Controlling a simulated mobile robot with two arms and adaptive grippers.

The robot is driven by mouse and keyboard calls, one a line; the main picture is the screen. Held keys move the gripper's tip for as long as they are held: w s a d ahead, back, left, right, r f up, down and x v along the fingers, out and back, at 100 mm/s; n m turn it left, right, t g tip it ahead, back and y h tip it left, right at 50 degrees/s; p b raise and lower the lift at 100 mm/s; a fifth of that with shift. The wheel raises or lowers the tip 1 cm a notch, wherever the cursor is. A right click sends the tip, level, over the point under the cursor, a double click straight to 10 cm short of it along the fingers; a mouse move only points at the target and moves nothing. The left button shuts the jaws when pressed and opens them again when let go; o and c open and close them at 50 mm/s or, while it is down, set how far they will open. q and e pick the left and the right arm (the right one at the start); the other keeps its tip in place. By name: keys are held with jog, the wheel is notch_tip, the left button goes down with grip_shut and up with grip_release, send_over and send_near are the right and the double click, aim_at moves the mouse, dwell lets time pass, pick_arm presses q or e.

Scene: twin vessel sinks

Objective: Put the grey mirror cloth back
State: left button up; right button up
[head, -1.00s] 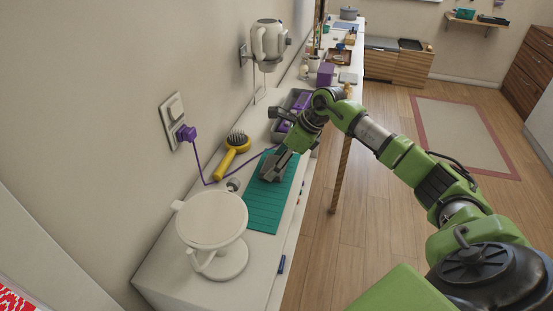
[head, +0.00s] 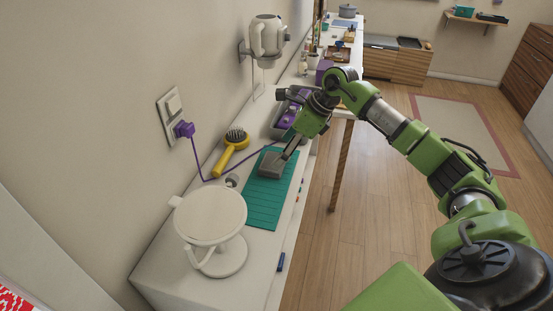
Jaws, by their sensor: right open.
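A small grey folded thing, which looks like the mirror cloth (head: 271,166), lies on the far part of the green mat (head: 266,206) on the white counter. My right gripper (head: 288,153) is open just beyond and to the right of the cloth, with its fingers pointing down toward it. The fingertips are small and partly overlap the cloth's far edge in the view, so I cannot tell whether they touch it. My left gripper is not in view.
A round white mirror on a stand (head: 211,216) stands at the near end. A yellow hairbrush (head: 231,152) lies by the wall, near a purple plug (head: 184,129) and its cord. A grey bin with purple things (head: 287,117) stands behind my gripper. Open floor lies right.

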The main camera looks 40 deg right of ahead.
jog(key=b+v, duration=0.1)
jog(key=v, duration=0.6)
jog(key=shift+s+r, duration=0.15)
jog(key=shift+r, duration=0.2)
jog(key=shift+d, duration=0.1)
